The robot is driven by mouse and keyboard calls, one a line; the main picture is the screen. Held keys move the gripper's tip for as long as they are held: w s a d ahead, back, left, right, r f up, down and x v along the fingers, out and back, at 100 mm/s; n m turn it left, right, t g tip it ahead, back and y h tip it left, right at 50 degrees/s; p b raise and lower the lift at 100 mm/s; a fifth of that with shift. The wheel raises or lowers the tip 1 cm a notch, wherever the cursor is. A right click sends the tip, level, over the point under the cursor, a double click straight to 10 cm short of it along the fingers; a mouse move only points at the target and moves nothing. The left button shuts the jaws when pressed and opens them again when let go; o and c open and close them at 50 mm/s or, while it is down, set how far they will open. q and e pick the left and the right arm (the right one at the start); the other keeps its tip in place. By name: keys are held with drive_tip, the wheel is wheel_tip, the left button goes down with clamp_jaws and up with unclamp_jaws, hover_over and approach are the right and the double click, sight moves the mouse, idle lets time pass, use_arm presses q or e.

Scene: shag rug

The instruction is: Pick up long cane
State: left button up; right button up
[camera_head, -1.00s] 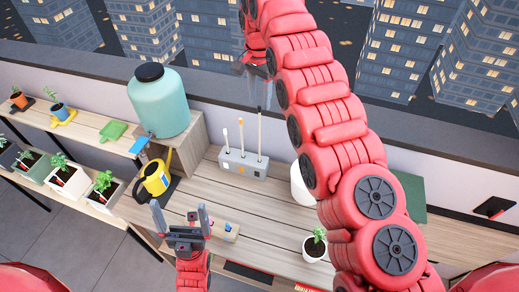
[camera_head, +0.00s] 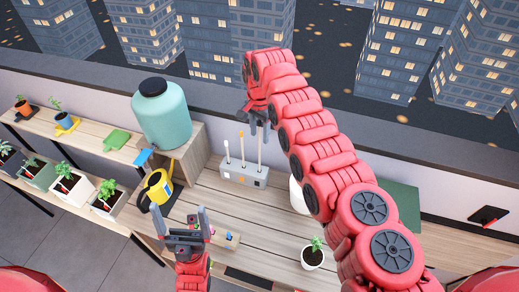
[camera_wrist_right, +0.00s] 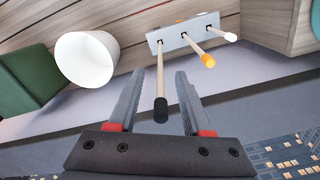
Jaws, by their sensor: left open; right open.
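The long cane (camera_head: 260,151) is the tallest of three sticks upright in a grey holder (camera_head: 243,172) on the wooden table. In the right wrist view the cane (camera_wrist_right: 163,80) has a black tip that lies between the fingers of my right gripper (camera_wrist_right: 159,90), which is open with a gap on both sides. In the head view my right gripper (camera_head: 259,121) is at the cane's top, which its fingers partly hide. Shorter sticks with an orange tip (camera_wrist_right: 208,61) and a white tip (camera_wrist_right: 230,37) stand beside it. My left gripper (camera_head: 186,220) is open and empty over the table's front.
A yellow watering can (camera_head: 158,187) and a teal tank (camera_head: 161,113) stand left of the holder. A white pot (camera_wrist_right: 86,60) is beside the holder, partly behind my right arm in the head view. A potted plant (camera_head: 313,256) sits at the front.

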drive_tip(key=shift+f, duration=0.8)
clamp_jaws()
idle(0.8)
